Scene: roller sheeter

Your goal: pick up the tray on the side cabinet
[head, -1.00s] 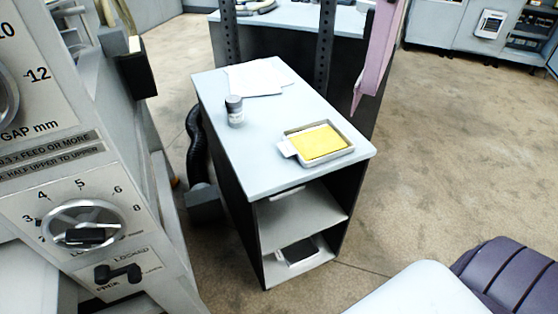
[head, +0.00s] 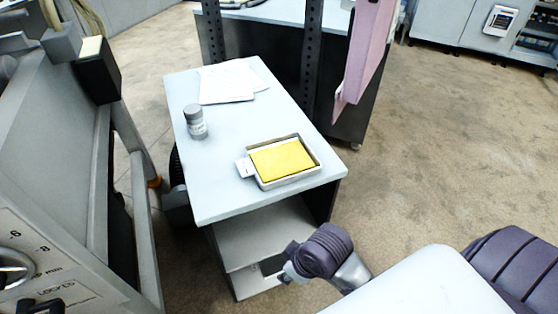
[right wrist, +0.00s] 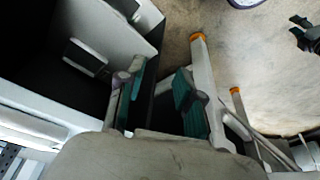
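The tray (head: 291,182) is shallow and pale, with a flat yellow slab (head: 281,158) in it and a small white tab at its left side. It lies flat near the front edge of the side cabinet (head: 225,120). My right arm shows in the head view low in front of the cabinet, below and right of the tray, and its fingers cannot be made out there. In the right wrist view my right gripper (right wrist: 160,88) is open and empty, its green-padded fingers apart. The tray itself cannot be made out in that view. My left gripper is not in view.
A grey jar (head: 195,122) and white papers (head: 227,81) lie on the cabinet top behind the tray. Dark perforated posts and a pink panel (head: 362,50) stand behind. A machine with dials (head: 30,240) is at left. Floor is clear at right.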

